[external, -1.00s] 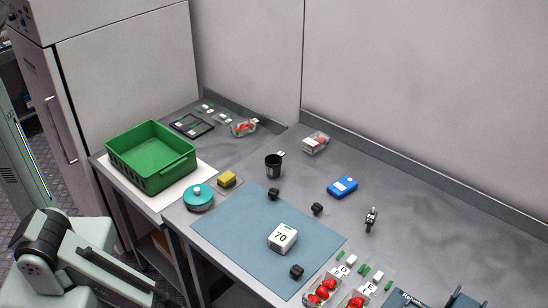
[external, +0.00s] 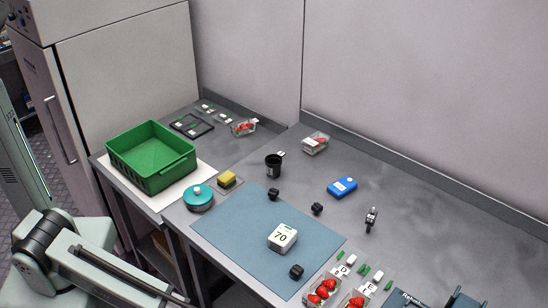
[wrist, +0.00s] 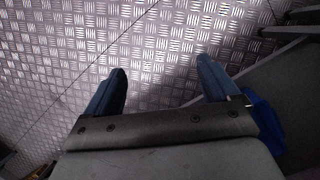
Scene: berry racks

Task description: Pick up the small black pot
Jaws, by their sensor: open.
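Several small black items are on the grey table. A black cup-shaped pot (external: 273,167) stands upright near the back, beside a small white tag. Smaller black block-like pieces lie nearer: one (external: 273,194) at the blue mat's far edge, one (external: 317,208) right of the mat, one (external: 296,271) at the mat's near right. In the wrist view my gripper (wrist: 162,69) is open and empty, with its two dark blue fingers apart above the patterned metal floor. No pot shows there. In the external view my gripper is out of sight.
A green crate (external: 117,158) stands at the left, near a teal round container (external: 199,199) and yellow sponge (external: 227,179). A blue box (external: 342,187) and strawberry punnets (external: 323,291) stand right.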

